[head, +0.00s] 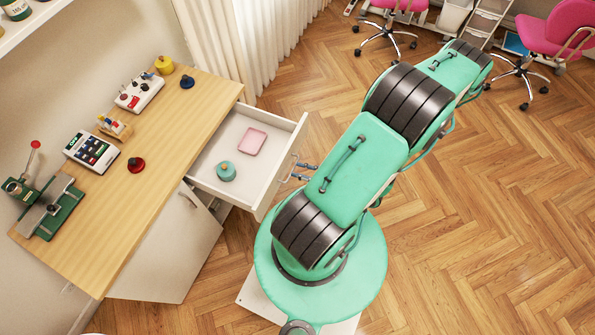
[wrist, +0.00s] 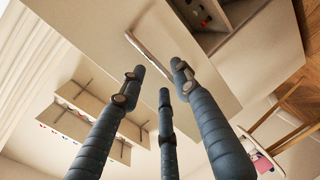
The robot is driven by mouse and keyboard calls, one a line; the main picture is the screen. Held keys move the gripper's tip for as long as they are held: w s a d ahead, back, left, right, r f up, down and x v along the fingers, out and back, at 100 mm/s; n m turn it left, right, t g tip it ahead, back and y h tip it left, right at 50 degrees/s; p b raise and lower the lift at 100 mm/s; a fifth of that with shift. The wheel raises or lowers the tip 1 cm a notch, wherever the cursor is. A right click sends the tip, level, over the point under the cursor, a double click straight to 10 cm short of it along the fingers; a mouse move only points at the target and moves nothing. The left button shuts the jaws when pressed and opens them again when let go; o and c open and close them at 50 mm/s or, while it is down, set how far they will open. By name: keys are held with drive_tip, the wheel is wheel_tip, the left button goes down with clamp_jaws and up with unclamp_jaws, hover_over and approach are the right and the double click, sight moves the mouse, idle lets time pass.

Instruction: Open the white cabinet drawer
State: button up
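The white cabinet drawer (head: 225,135) is pulled well out from under the wooden top in the head view. A pink dish (head: 252,141) and a round teal box (head: 226,171) lie in it. My gripper (head: 304,172) is just outside the drawer front, at its right. In the wrist view, the dark fingers of my gripper (wrist: 158,72) are spread apart with nothing between them. The pale drawer front (wrist: 105,40) lies beyond them, with a light bar handle (wrist: 150,56) close to the fingertips. Whether a finger touches the handle, I cannot tell.
A cabinet door (head: 170,250) hangs ajar below the wooden counter (head: 150,170). Pink chairs (head: 555,30) are at the top right. The wooden floor (head: 480,230) on the right is clear.

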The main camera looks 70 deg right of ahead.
drive_tip(key=v, duration=0.9)
idle(1.0)
drive_tip(key=w+d+r+n+g+y, duration=0.3)
drive_tip(key=w+r+n+g+y, duration=0.45)
drive_tip(key=r+n, duration=0.75)
drive_tip(key=w+a+r+n+g+h, duration=0.1)
drive_tip(key=w+a+r+n+g, duration=0.25)
drive_tip(key=w+r+n, duration=0.4)
drive_tip(key=w+a+r+n+g, duration=0.2)
drive_tip(key=w+a+r+n, duration=0.2)
drive_tip(key=w+r+n, duration=0.35)
drive_tip(key=w+a+r+n+g+h, duration=0.1)
drive_tip(key=w+a+r+n+h, duration=0.1)
drive_tip(key=a+r+n, duration=0.45)
drive_tip(key=w+a+r+n+h, duration=0.2)
drive_tip(key=a+r+n+h, duration=0.1)
drive_tip(key=a+r+n, duration=0.4)
drive_tip(key=s+a+r+n+t+h, duration=0.1)
drive_tip(key=s+a+r+n+t, duration=0.2)
drive_tip(key=a+r+n, duration=0.7)
wheel_tip(320, 180, up, 4)
drive_tip(key=a+t, duration=0.1)
drive_tip(key=a, duration=0.1)
drive_tip(key=shift+a, duration=0.3)
